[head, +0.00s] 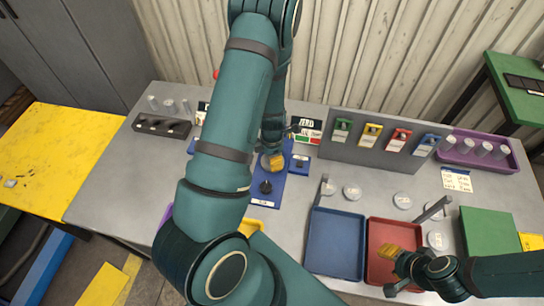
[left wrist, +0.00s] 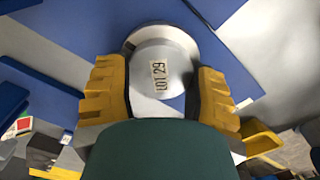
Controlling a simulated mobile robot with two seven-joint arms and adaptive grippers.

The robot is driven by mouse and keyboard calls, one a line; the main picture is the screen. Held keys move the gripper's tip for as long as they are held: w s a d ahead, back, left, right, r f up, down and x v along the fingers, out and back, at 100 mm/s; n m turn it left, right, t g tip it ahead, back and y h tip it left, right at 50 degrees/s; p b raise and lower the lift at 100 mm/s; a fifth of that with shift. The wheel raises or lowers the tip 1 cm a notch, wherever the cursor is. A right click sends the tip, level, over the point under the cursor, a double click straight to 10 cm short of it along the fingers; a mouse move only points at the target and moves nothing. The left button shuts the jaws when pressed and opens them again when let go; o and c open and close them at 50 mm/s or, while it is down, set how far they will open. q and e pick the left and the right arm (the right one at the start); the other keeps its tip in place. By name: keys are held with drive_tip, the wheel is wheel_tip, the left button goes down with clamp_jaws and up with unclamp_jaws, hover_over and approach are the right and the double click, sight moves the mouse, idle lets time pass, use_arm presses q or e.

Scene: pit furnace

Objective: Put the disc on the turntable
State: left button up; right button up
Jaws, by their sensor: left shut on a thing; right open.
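The disc (left wrist: 160,65), pale grey with a "LOT 29" label, is between the yellow fingers of my left gripper (left wrist: 160,95), which is shut on it. A round grey rim shows just beyond the disc; I cannot tell whether it is the turntable or whether they touch. In the head view my left gripper (head: 272,162) is over the blue board (head: 263,199), mostly hidden behind my arm, and the disc is not visible there. No turntable is clearly seen in the head view. My right gripper (head: 396,262) is open over the red tray (head: 385,226).
A blue tray (head: 335,243) stands left of the red one. Several pale labelled discs, one of them here (head: 352,192), lie behind the trays. A grey upright panel (head: 355,153) with coloured tags and a purple tray (head: 483,143) stand at the back. A green block (head: 489,231) is right.

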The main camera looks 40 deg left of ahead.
use_arm(q)
drive_tip(key=o, duration=1.2)
drive_tip(key=shift+f, duration=0.1)
use_arm(e)
drive_tip(key=shift+f, duration=0.1)
use_arm(q)
drive_tip(key=shift+r, duration=0.2)
use_arm(e)
drive_tip(key=shift+r, duration=0.2)
wheel_tip(320, 180, up, 2)
drive_tip(key=shift+r+p, duration=0.1)
drive_tip(key=shift+p, duration=1.1)
use_arm(q)
wheel_tip(320, 180, up, 12)
drive_tip(key=shift+f, duration=0.1)
